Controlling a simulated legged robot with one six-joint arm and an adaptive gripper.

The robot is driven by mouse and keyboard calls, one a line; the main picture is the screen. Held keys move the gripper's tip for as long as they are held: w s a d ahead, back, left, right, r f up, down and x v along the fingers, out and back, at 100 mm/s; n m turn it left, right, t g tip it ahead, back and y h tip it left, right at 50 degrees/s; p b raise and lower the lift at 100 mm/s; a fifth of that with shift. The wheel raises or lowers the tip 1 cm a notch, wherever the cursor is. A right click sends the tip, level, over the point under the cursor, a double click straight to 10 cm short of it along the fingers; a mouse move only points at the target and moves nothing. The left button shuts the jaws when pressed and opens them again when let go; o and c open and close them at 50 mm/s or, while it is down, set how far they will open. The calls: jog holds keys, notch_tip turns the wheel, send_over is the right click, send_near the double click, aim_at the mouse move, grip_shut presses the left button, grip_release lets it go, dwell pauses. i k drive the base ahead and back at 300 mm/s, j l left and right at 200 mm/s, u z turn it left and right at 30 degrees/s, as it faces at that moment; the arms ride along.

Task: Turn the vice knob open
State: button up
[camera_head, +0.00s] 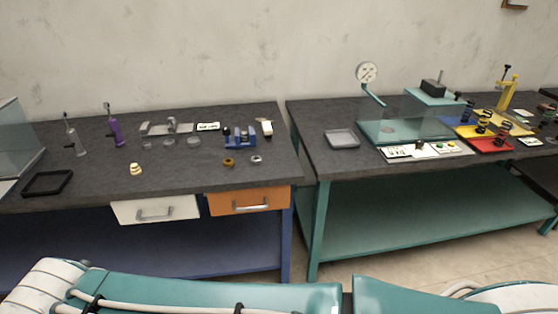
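A small blue vice (241,141) stands on the dark top of the left workbench, towards its right end. A dark round part (226,131) shows at its left end and looks like the knob; it is too small to tell how far it is turned. The vice's jaws are too small to tell whether they are open or shut. My arm crosses the bottom of the view, well in front of the bench and apart from the vice. My gripper is not in view.
Brass (229,162) and silver (256,159) rings lie in front of the vice. Glass dishes (169,143) stand to its left. White (155,210) and orange (249,201) drawers hang below the left benchtop (190,178). A second bench (345,165) stands right, across a narrow gap.

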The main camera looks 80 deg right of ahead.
aim_at(226, 130)
jog(key=l+z, duration=0.1)
jog(key=z, duration=2.3)
jog(key=l, duration=0.1)
